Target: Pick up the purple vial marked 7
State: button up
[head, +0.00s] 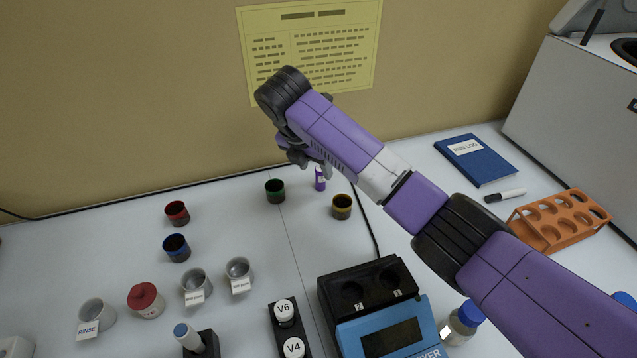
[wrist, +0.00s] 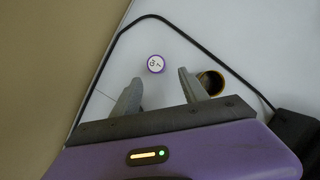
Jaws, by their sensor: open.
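The purple vial (head: 320,179) stands near the back of the table, just below my gripper in the head view, partly hidden by it. In the wrist view, the purple vial (wrist: 155,64) shows from above as a white cap with a purple rim and a dark mark that I cannot read surely. My gripper (wrist: 156,82) is open, its two fingers apart and empty. The vial appears between and just beyond the fingertips. In the head view my gripper (head: 305,158) points down above the table, its fingers partly hidden by the arm.
A yellow-rimmed cup (head: 341,207) stands close to the vial, and it also shows beside the right finger (wrist: 212,82). A green-rimmed cup (head: 275,191) is left of the vial. A black cable (head: 370,228) runs nearby. A blue shaker (head: 390,335) and an orange rack (head: 545,238) stand farther off.

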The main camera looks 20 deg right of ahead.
aim_at(319, 175)
jog(key=shift+w+p+x, duration=0.2)
jog(key=shift+p+x, duration=0.25)
jog(key=shift+x, duration=3.35)
jog(key=shift+d, duration=0.1)
grip_shut()
